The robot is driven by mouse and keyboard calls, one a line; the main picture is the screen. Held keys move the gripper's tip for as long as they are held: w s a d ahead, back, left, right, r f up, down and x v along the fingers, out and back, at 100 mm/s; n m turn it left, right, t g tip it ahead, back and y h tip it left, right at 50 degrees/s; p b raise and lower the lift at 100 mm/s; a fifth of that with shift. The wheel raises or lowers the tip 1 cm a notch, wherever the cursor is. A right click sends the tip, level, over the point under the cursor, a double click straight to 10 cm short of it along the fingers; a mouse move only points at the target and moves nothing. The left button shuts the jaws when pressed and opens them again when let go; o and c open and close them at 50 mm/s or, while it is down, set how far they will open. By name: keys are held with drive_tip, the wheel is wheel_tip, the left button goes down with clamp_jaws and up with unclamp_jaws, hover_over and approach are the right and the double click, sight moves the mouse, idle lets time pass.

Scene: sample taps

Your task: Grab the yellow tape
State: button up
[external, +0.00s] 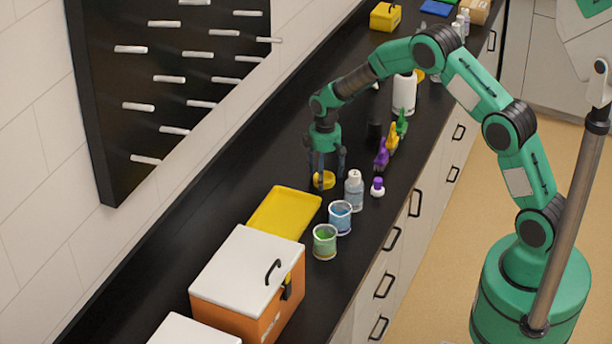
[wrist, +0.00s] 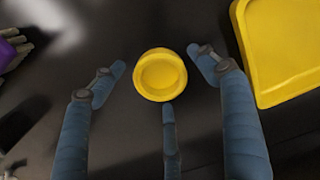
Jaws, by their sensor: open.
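The yellow tape (external: 325,180) is a small round roll lying flat on the black counter, behind the clear bottle. In the wrist view the tape (wrist: 160,75) sits near the centre, between and just ahead of my fingers. My gripper (external: 326,182) points down over the tape and is open. In the wrist view my gripper (wrist: 160,75) has one finger on the left of the tape and one on the right, both apart from it. A third finger's tip reaches close to the tape's lower edge; I cannot tell whether it touches.
A yellow tray (external: 284,212) lies nearby; its edge shows in the wrist view (wrist: 247,60). A clear bottle (external: 354,191), blue beaker (external: 340,217), green beaker (external: 324,241) and purple-capped bottle (external: 377,187) stand close by. An orange box (external: 232,291) stands in front.

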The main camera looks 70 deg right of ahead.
drive_tip(key=shift+c, duration=0.3)
drive_tip(key=c, duration=1.2)
drive_tip(key=shift+r, duration=0.1)
wheel_tip(320, 180, up, 10)
drive_tip(key=shift+f+p, duration=0.1)
drive_tip(key=shift+p, duration=0.2)
